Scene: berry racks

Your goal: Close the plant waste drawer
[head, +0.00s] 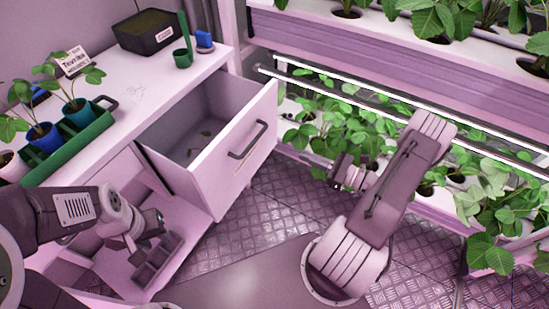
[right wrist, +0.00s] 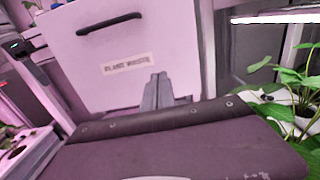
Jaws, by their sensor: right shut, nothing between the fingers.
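The plant waste drawer (head: 235,160) stands pulled out of the white counter in the head view, with a dark bar handle on its front. Its open top shows a few leaf scraps on the floor inside. In the right wrist view the drawer front (right wrist: 130,50) faces me, with the handle above a "PLANT WASTE" label. My right gripper (head: 338,168) is to the right of the drawer front, apart from it in the head view. Its fingers (right wrist: 157,90) are shut and empty below the label. My left gripper (head: 152,225) is left of and below the drawer; its fingertips are unclear.
A green rack (head: 75,148) of potted seedlings, a dark bin (head: 147,32) and a green cup (head: 182,55) stand on the counter. Plant racks (head: 350,60) line the right. Metal floor lies between.

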